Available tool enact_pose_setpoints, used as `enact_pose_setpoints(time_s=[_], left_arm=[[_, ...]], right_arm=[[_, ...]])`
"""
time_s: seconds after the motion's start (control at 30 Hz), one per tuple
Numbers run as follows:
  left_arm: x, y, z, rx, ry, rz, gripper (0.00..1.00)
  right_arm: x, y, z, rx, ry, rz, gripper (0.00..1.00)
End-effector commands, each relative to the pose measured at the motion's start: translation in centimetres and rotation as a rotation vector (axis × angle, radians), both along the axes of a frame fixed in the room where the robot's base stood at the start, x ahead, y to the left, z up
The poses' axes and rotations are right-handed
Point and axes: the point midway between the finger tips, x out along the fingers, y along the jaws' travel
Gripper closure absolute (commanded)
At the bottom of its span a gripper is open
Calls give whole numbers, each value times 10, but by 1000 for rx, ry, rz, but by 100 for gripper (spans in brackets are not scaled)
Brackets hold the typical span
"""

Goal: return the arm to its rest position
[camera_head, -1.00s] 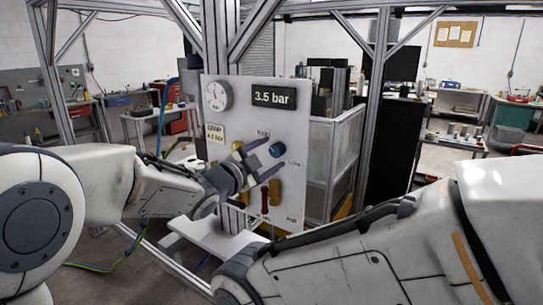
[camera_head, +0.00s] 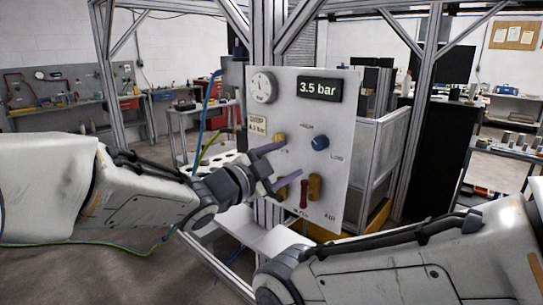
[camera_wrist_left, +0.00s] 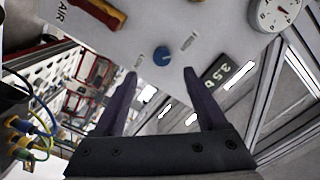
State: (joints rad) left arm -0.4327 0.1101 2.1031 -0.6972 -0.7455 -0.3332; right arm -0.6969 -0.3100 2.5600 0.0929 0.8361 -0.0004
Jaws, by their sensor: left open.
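My left gripper (camera_head: 290,160) is open and empty in front of the left part of the white control panel (camera_head: 335,110). The blue knob (camera_head: 320,142) is to the right of its fingertips. In the left wrist view, the blue knob (camera_wrist_left: 161,56) shows between and beyond the open fingers (camera_wrist_left: 160,76), apart from them. My left arm reaches in from the left. My right arm crosses the lower right; its gripper is out of view.
The panel bears a round gauge (camera_head: 262,87), a 3.5 bar display (camera_head: 320,89), a yellow knob (camera_head: 279,139), a red handle (camera_head: 304,194) and an orange handle (camera_head: 314,187). Metal gantry posts (camera_head: 425,60) stand around. Open floor (camera_head: 100,270) lies at lower left.

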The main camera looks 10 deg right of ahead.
Motion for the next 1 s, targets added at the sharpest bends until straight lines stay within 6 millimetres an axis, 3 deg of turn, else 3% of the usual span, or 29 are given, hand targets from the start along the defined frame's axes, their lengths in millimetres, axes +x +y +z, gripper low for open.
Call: enact_pose_setpoints(time_s=[0.17,0.27,0.37,0.53,0.6,0.73,0.83,1.0], left_arm=[[-11,25,-40,50,252,170,26],[-36,52,-82,97,489,312,26],[-77,82,-126,154,741,448,26],[-176,129,-185,273,1152,641,26],[-214,144,-199,323,1287,698,26],[-268,163,-211,398,1466,769,26],[-291,170,-214,434,1539,795,26],[-300,174,-215,450,1568,807,26]], right_arm=[[0,0,3,0,0,0,47],[0,0,5,0,0,0,47],[0,0,7,0,0,0,47],[0,0,10,0,0,0,47],[0,0,11,0,0,0,47],[0,0,12,0,0,0,47],[0,0,12,0,0,0,47],[0,0,12,0,0,0,47]])
